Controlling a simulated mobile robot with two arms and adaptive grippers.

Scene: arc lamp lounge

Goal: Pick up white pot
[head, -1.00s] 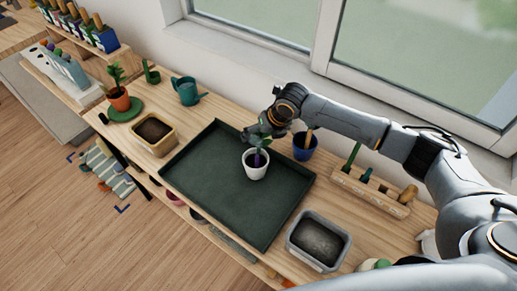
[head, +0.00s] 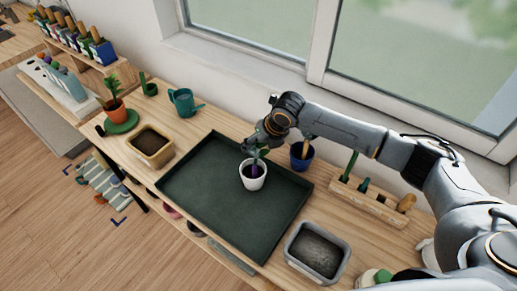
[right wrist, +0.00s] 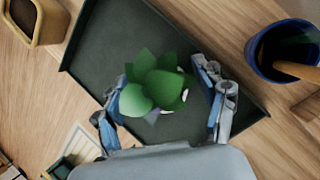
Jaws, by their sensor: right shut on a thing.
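The white pot (head: 252,181) holds a green-leaved plant with a purple part and appears in the right half of the dark green tray (head: 207,199). I cannot tell whether its base touches the tray. My right gripper (head: 256,142) comes from the window side and is shut on the pot. In the right wrist view the fingers (right wrist: 166,98) are on either side of the plant, and the leaves (right wrist: 157,82) hide most of the pot. My left gripper is not in view.
A blue pot (head: 301,158) stands just right of the gripper. A grey tub (head: 317,252) and a wooden tool rack (head: 372,203) are on the right. A tan tub (head: 152,146), teal watering can (head: 184,101) and terracotta pot (head: 115,113) are on the left. The tray's left half is clear.

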